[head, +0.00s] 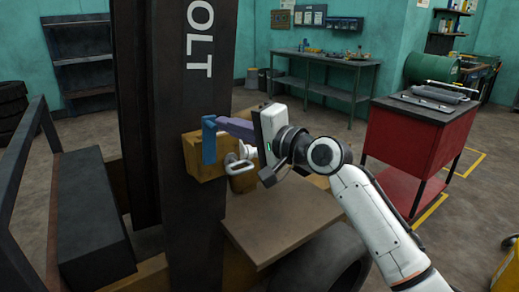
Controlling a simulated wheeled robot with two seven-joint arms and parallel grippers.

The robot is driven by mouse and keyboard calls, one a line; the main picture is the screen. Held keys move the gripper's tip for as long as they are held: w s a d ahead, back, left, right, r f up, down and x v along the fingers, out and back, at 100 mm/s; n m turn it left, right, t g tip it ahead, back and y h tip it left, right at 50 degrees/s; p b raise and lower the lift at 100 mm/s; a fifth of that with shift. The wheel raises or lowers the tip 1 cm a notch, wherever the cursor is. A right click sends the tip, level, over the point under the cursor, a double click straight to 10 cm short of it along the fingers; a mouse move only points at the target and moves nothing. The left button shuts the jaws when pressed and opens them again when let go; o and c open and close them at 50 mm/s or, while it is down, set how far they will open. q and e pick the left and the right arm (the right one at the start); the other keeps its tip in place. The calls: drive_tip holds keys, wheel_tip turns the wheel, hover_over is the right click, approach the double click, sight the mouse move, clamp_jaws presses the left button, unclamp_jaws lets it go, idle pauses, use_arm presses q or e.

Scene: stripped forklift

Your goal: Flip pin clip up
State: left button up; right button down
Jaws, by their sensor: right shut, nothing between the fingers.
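A light grey metal pin clip (236,164) with a looped end shows at the yellow-brown block (190,158) on the dark forklift mast. My right gripper (222,124) comes in from the right, with its purple fingers shut and empty. The fingers lie just above the clip and reach toward the mast. A blue upright piece (208,145) stands at their tips, in front of the block; I cannot tell whether they touch it. The far end of the clip is partly hidden. My left gripper is out of view.
The tall dark mast (195,230) rises left of my right gripper. A flat brown plate (285,220) and a dark tire (320,268) lie below the arm. A red tool cart (400,140) stands to the right. A workbench (320,60) is at the back.

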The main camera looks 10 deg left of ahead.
drive_tip(key=shift+s+a, duration=0.1)
drive_tip(key=s+d+b, duration=0.1)
drive_tip(key=s+d, duration=0.1)
drive_tip(key=d, duration=0.9)
drive_tip(key=shift+s+d+r, duration=0.2)
drive_tip(key=shift+d+r, duration=0.1)
drive_tip(key=shift+r, duration=0.05)
drive_tip(key=s+d+f+t+h, duration=0.1)
drive_tip(key=s+d+f+h, duration=0.15)
drive_tip(key=f, duration=0.85)
drive_tip(key=s+d+f+h, duration=0.1)
drive_tip(key=d+f+h, duration=0.15)
drive_tip(key=f, duration=0.75)
drive_tip(key=s+d+f+t+h, duration=0.15)
drive_tip(key=d+f, duration=0.25)
drive_tip(key=f, duration=0.7)
drive_tip(key=s+d+f+n+g+h, duration=0.1)
drive_tip(key=s+d+f+n+h, duration=0.2)
drive_tip(key=s+f, duration=0.7)
drive_tip(key=s+d+f+n+g+h, duration=0.2)
drive_tip(key=s+d+f, duration=0.6)
drive_tip(key=s, duration=0.9)
wheel_tip(320, 180, down, 3)
drive_tip(key=shift+s+d+f+n+h, duration=0.15)
drive_tip(key=shift+n+h, duration=0.3)
drive_tip(key=shift+n, duration=0.45)
